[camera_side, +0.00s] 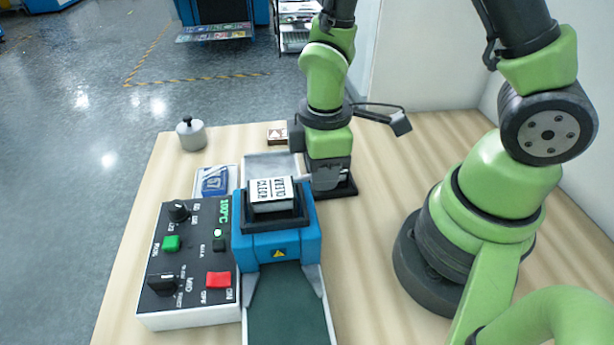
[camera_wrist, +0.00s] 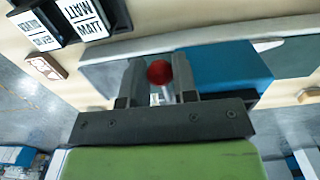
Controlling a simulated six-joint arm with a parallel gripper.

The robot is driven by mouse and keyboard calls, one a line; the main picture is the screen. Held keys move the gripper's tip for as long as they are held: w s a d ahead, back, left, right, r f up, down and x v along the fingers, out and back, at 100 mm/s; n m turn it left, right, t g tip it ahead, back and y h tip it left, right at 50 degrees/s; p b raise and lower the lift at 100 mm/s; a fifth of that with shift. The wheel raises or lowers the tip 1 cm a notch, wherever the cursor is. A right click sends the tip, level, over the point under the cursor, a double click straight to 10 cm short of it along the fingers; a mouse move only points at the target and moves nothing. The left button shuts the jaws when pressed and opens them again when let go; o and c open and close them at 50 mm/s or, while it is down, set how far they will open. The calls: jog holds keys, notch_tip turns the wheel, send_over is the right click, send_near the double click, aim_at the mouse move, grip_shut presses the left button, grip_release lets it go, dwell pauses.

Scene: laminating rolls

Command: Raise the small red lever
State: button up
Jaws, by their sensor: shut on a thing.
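The small red lever shows its round red knob (camera_wrist: 159,72) in the wrist view, between the two fingers of my gripper (camera_wrist: 159,84). My gripper is shut on it. In the side view my gripper (camera_side: 322,178) is low at the right side of the blue laminating machine (camera_side: 283,249), and the red knob cannot be made out there. The blue machine also shows in the wrist view (camera_wrist: 222,66), just beyond and right of the fingers. The lever's lower part is mostly hidden by the gripper.
A labelled block (camera_side: 271,194) sits on top of the machine. A control box (camera_side: 190,264) with knobs and buttons stands to its left. A metal pot (camera_side: 191,134) and a small brown block (camera_side: 277,134) are at the back. Bare table lies right of the machine.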

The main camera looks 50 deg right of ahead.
jog(key=shift+r, duration=1.2)
jog(key=o, duration=0.6)
jog(key=shift+c, duration=0.2)
jog(key=shift+r, duration=3.05)
jog(key=shift+r, duration=0.1)
jog(key=s+d+r+m+t+y, duration=0.1)
jog(key=s+r+m+t+y, duration=0.1)
jog(key=s+r+m+t, duration=0.5)
notch_tip(320, 180, up, 6)
jog(key=m, duration=0.6)
jog(key=shift+s+d, duration=0.2)
jog(key=shift+d, duration=0.05)
